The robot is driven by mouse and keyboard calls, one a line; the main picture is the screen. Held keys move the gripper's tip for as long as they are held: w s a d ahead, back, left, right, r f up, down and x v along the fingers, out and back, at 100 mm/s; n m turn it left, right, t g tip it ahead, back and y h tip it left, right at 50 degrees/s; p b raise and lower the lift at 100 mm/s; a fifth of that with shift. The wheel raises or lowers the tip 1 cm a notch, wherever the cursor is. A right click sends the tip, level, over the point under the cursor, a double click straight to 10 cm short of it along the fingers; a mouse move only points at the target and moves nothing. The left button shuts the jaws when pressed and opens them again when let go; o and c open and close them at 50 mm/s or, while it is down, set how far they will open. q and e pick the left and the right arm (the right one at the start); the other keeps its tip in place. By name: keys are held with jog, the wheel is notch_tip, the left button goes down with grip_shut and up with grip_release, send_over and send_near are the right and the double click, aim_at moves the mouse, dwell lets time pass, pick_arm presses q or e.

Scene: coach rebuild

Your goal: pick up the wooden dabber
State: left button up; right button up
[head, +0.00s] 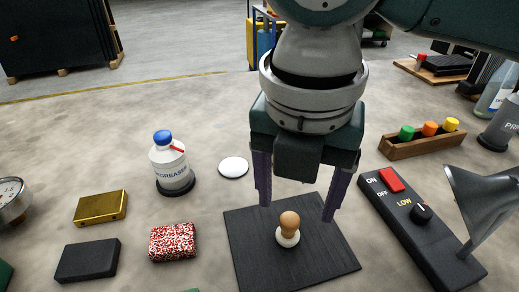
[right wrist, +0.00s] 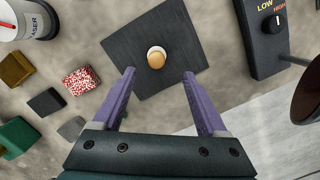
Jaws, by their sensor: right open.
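The wooden dabber (head: 289,224) has a round tan wooden knob on a white base. It stands upright on a black square mat (head: 330,262) in the head view. My right gripper (head: 298,212) is open and empty, pointing down above the mat, with the dabber between and a little in front of its fingers in the picture. In the right wrist view the dabber (right wrist: 156,57) lies beyond the tips of my purple right gripper fingers (right wrist: 159,72), roughly centred between them. Neither finger visibly touches it. My left gripper is not in view.
Right of the mat is a black switch box (head: 420,222) with a grey lamp-like cone (head: 485,200). Behind it is a wooden rack (head: 420,141) with coloured pegs. Left are a degreaser bottle (head: 171,166), a white disc (head: 233,167), a speckled block (head: 172,242) and a brass block (head: 100,207).

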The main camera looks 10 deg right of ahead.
aim_at(290, 219)
jog(key=f, duration=0.3)
jog(key=w+f, duration=0.1)
jog(key=f, duration=0.3)
jog(key=shift+w+d+f+b, duration=0.1)
jog(key=shift+w+b, duration=0.1)
jog(key=shift+b, duration=0.15)
grip_shut()
